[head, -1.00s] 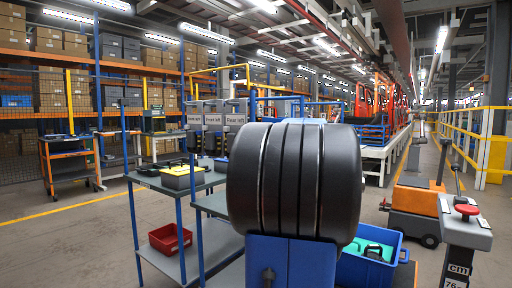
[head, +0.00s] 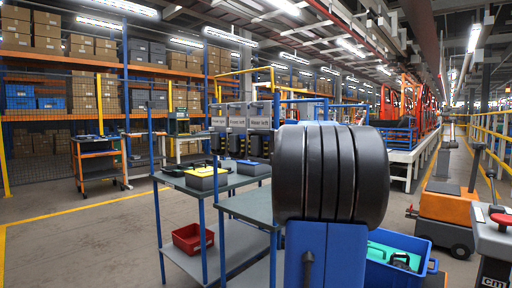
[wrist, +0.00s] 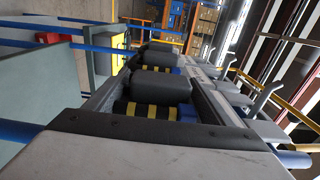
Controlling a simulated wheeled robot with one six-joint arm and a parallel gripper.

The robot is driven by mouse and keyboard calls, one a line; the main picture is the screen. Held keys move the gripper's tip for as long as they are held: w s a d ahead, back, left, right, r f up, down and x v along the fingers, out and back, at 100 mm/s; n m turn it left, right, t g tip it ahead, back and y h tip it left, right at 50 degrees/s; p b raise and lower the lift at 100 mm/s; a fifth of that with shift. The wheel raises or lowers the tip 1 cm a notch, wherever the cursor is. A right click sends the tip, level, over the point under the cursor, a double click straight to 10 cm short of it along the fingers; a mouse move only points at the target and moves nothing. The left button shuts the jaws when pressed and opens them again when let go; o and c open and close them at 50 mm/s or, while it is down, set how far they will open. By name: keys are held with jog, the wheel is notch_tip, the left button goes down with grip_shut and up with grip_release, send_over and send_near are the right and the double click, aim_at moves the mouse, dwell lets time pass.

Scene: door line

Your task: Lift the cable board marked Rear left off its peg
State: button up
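The cable board marked Rear left (head: 260,122) is the rightmost and nearest of a row of grey boards in the head view. It hangs upright with a dark plug shape under it. Two similar boards (head: 237,121) (head: 218,122) hang beside it on the left. In the wrist view, turned sideways, a large grey face with a dark screwed strip (wrist: 150,158) fills the bottom, probably the nearest board. Beyond it are dark blocks with black-and-yellow bands (wrist: 160,86). My gripper's fingers show in neither view. My own black and blue arm links hide the area right of the boards.
A bench (head: 240,207) stands below the boards, beside a table with a yellow-topped box (head: 206,178). A red bin (head: 192,237) is on the lower shelf. A blue crate (head: 400,270) and an orange cart (head: 445,208) stand right.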

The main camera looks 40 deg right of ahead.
jog(key=c, duration=1.1)
jog(key=shift+o, duration=0.2)
jog(key=shift+r, duration=0.1)
jog(key=shift+r, duration=0.95)
jog(key=s+a, duration=0.1)
jog(key=a, duration=1.2)
jog(key=shift+f, duration=0.1)
dwell(0.7)
